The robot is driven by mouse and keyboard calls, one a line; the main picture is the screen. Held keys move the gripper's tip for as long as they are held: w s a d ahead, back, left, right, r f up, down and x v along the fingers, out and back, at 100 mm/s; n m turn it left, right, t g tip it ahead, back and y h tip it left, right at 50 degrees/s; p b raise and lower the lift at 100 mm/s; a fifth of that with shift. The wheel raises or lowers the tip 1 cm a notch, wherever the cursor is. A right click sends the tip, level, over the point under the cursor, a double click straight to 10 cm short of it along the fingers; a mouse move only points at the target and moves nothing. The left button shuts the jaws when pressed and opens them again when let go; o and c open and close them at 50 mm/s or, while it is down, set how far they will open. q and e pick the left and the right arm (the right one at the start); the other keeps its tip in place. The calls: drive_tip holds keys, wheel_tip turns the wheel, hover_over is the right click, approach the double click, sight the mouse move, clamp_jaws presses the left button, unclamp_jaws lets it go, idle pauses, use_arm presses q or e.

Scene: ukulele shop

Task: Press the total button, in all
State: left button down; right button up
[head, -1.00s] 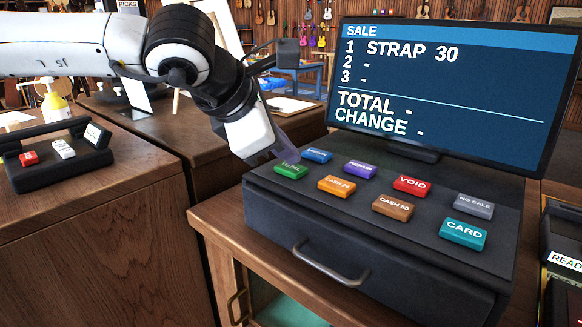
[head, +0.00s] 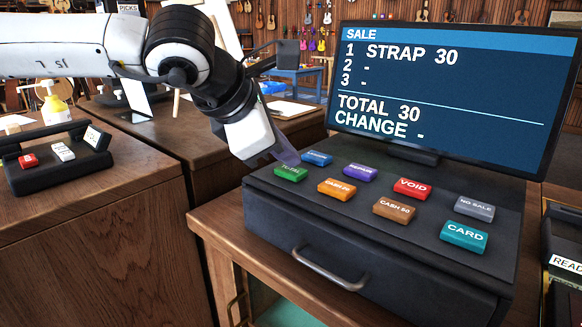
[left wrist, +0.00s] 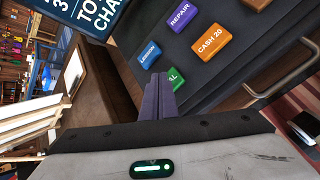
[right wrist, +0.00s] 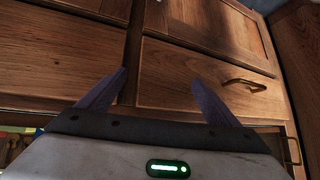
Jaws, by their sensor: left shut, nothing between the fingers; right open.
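The green total button (head: 291,174) is at the left end of the front row on the black cash register (head: 300,212). In the left wrist view its label (left wrist: 176,78) is partly covered by my fingers. My left gripper (head: 290,158) is shut and empty, its fingertips at the green button; they look to be touching it. In the left wrist view the left fingers (left wrist: 158,95) are together. The register screen (head: 450,90) reads STRAP 30, TOTAL 30, and CHANGE with a dash. My right gripper (right wrist: 160,90) is open and empty, facing wooden cabinet fronts.
Close around the green button are the blue lesson button (head: 317,158), purple repair button (head: 359,173) and orange cash 20 button (head: 337,189). Red void (head: 411,188), brown, grey and teal card buttons lie further right. A drawer handle (head: 330,270) sticks out in front.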

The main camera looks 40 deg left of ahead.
sight(286, 172)
use_arm(q)
drive_tip(key=shift+r, duration=0.6)
drive_tip(key=shift+r+p, duration=1.75)
drive_tip(key=shift+r, duration=0.85)
drive_tip(key=shift+f, duration=0.1)
